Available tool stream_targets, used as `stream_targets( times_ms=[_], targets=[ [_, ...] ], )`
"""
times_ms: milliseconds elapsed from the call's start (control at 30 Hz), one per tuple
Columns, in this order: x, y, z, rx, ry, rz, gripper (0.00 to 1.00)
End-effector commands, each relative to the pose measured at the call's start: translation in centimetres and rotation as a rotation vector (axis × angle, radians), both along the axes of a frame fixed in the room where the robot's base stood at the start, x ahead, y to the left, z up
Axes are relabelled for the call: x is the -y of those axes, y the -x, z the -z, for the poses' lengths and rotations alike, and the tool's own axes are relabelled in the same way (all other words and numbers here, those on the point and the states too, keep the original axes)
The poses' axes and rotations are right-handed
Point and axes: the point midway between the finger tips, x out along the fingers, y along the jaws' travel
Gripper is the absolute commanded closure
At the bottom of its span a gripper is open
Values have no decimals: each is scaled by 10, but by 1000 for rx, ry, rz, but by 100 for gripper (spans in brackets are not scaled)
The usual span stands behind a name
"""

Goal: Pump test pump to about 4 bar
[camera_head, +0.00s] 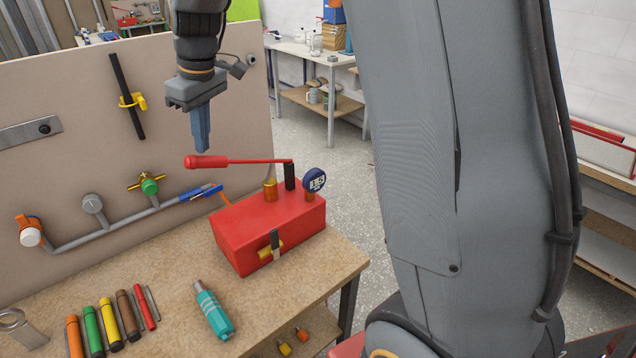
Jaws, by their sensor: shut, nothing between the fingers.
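The red box-shaped test pump (240,236) stands on the wooden workbench. Its red lever (245,161) reaches left from a black post, about level, with a thicker handle (205,162) at its left end. A round dark-blue gauge (315,181) sits on the pump's right side; its reading is too small to make out. My gripper (204,150) is shut and empty, pointing down just above the lever's handle. I cannot tell whether its tips touch the handle. A brass-and-black valve (272,247) is on the pump's front.
A beige panel (80,110) with grey pipe, a green valve (149,186) and other fittings stands behind the bench. A teal bottle (214,311) and several coloured tubes (110,324) lie in front. Bare bench (180,275) shows left of the pump.

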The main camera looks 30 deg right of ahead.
Motion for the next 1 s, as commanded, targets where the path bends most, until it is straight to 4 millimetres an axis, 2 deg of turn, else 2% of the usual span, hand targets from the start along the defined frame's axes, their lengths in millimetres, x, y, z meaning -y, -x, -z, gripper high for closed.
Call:
stream_targets(
  times_ms=[133,867,1000],
  targets=[
    [0,0,11,-1,1,0,100],
    [0,0,112,-3,1,1,100],
    [0,0,106,-1,1,0,100]
  ],
)
